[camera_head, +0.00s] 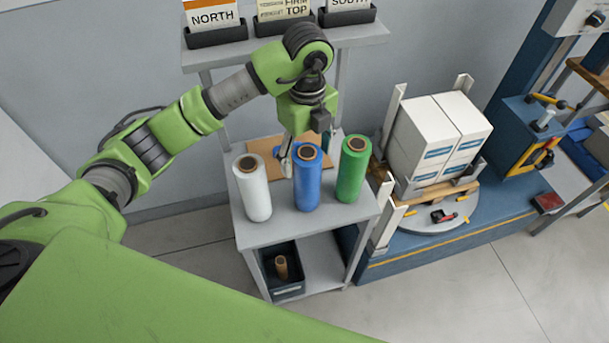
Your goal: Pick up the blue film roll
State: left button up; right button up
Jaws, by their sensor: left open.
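The blue film roll (308,182) stands upright on the grey stand (285,225), between a white roll (252,190) and a green roll (352,170). Its brown core shows at the top. My left gripper (292,160) reaches down from above, just behind and to the left of the top of the blue roll. It is open, and its fingers are partly hidden behind the blue roll. I cannot tell whether a finger touches the roll. My right gripper is not in view.
A brown board (262,146) lies behind the rolls. A dark bin (285,290) with a small roll sits on the lower shelf. Stacked white boxes (438,135) stand on a pallet at right. Label holders (216,35) line the upper shelf. Clear floor (200,255) lies left of the stand.

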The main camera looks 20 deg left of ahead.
aim_at(307, 180)
pick_arm(q)
jog(key=f, duration=0.1)
jog(key=f+p, duration=0.1)
jog(key=f, duration=0.1)
jog(key=f+p, duration=0.1)
jog(key=shift+w+f, duration=0.25)
jog(key=shift+f, duration=0.45)
jog(key=c, duration=1.7)
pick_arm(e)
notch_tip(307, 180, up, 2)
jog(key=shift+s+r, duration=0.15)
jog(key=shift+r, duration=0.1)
